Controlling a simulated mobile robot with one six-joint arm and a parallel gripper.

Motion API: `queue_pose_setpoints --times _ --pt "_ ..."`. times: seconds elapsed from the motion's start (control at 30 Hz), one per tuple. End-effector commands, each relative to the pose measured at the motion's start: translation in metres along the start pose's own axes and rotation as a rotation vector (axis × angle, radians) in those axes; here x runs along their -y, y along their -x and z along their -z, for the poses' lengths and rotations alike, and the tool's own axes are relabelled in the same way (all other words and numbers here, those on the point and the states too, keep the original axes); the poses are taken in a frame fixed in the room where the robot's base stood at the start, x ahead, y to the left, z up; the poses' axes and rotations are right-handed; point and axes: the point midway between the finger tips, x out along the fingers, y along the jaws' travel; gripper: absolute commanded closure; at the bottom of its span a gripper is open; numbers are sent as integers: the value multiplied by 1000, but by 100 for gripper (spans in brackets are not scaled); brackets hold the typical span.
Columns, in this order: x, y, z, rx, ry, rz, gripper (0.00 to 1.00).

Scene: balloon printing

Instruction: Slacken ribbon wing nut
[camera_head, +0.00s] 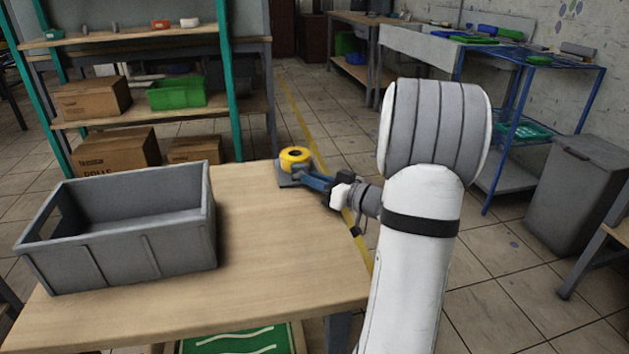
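A yellow ring-shaped roll (295,156) with a dark centre sits on a small grey base (287,179) at the far right corner of the wooden table. It looks like the ribbon roll. I cannot make out a wing nut; it is too small or hidden. My gripper (309,178) reaches in from the right, with its blue-grey fingers at the right side of the roll and base. I cannot tell whether the fingers touch anything, or whether they are open or shut.
A large grey crate (150,250) stands on the left of the wooden table (270,270). The table's middle and front right are bare. Behind are shelves with cardboard boxes (92,97) and a green bin (177,93). A grey bin (578,200) stands on the floor at right.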

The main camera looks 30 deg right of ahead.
Motion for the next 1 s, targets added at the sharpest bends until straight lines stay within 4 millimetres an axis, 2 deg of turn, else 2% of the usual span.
queue_pose_setpoints --times 0.03,0.23,0.63,1.0 --pt "0 0 0 0 0 0 85" --pt "0 0 0 0 0 0 100" --pt "3 -1 10 70 75 -14 100" --pt "2 -1 5 123 136 -24 100"
